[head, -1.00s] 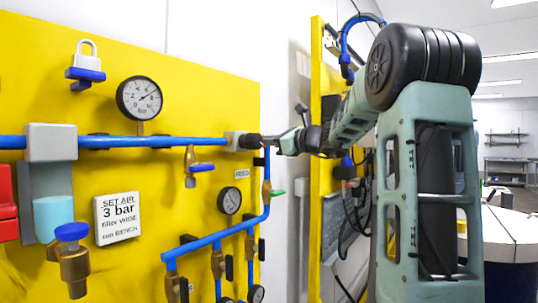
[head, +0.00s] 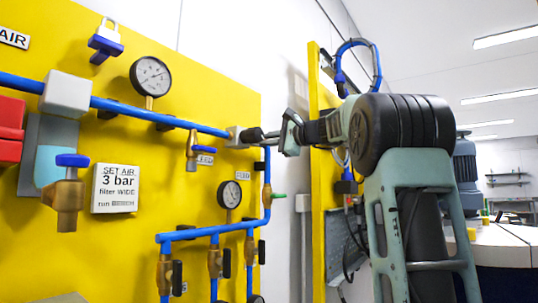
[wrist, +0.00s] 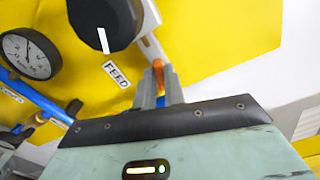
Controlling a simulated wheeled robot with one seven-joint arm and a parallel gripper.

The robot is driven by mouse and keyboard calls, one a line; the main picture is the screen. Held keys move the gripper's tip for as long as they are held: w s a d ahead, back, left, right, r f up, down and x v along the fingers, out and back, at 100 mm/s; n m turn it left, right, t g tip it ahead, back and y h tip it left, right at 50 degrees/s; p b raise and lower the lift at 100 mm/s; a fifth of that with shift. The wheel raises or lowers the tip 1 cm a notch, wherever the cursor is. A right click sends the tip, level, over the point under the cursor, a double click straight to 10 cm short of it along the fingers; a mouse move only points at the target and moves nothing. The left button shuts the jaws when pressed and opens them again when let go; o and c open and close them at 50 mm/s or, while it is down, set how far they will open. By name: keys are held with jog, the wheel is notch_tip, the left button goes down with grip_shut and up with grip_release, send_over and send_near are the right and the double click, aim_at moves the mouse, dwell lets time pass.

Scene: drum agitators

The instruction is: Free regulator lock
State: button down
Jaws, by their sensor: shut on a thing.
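The regulator is a grey block (head: 234,136) at the right end of the blue pipe, with a black knob (head: 252,135). My gripper (head: 266,135) reaches it from the right, its tips close beside the knob. In the wrist view the black knob (wrist: 92,22) carries a white line and is cut by the top edge. My gripper's grey fingers (wrist: 159,88) stand below and right of it, shut on a small orange piece (wrist: 158,68) that shows between their tips. The fingers hide the rest of that piece. It cannot be made out in the head view.
A FEED label (wrist: 117,74) lies beside the knob in the wrist view. A second yellow post (head: 317,180) stands behind my arm.

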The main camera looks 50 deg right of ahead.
jog(key=shift+f+n+b, duration=0.2)
jog(key=shift+n+b, duration=1.2)
jog(key=shift+n, duration=0.1)
jog(key=c, duration=1.5)
grip_release()
jog(key=shift+r, duration=0.1)
jog(key=s, duration=0.5)
jog(key=s+d+b, duration=0.1)
jog(key=s, duration=0.5)
jog(key=s+b, duration=0.1)
jog(key=s, duration=0.5)
jog(key=shift+s+d, duration=0.2)
jog(key=shift+s, duration=0.1)
